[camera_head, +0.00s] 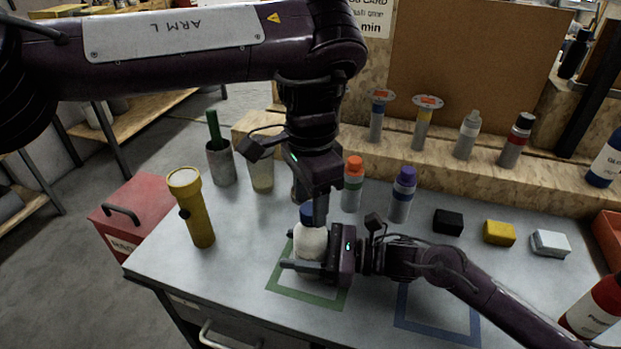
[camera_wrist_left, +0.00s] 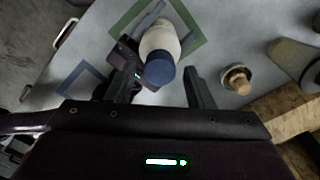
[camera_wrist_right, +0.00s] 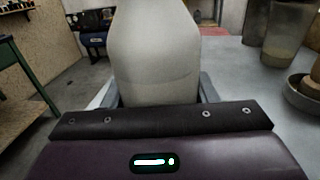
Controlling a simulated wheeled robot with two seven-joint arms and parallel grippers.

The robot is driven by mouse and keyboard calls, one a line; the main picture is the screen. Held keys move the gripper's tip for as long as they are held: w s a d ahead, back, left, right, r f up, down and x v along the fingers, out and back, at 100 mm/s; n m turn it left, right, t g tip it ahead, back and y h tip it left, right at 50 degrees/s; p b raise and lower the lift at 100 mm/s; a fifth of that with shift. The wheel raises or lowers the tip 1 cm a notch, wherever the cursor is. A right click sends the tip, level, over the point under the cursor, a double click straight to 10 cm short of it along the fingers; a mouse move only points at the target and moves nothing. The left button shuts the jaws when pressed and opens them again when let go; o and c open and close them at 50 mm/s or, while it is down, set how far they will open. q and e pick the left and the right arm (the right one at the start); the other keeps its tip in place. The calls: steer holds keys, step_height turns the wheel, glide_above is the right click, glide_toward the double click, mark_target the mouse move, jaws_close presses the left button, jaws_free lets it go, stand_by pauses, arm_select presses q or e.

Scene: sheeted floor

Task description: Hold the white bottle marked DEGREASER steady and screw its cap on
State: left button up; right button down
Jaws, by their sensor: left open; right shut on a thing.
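The white bottle (camera_head: 311,243) stands upright at the green square outline (camera_head: 318,303). Its DEGREASER marking does not show. A blue cap (camera_head: 306,212) sits on its top; it shows in the left wrist view (camera_wrist_left: 160,71), and I cannot tell how tight it is. My right gripper (camera_head: 306,266) is shut on the bottle's body low down; the body (camera_wrist_right: 155,55) fills the middle of the right wrist view. My left gripper (camera_wrist_left: 162,84) points down from above and is open, its fingers apart on either side of the cap. In the head view it partly hides the cap.
A yellow flashlight (camera_head: 196,215) stands at the left. Behind are a grey cup (camera_head: 220,164), an orange-capped bottle (camera_head: 352,188) and a purple-capped bottle (camera_head: 401,197). Black, yellow and white blocks lie at the right. The blue square outline (camera_head: 402,307) is bare.

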arm_select(q)
steer(key=shift+f, duration=0.5)
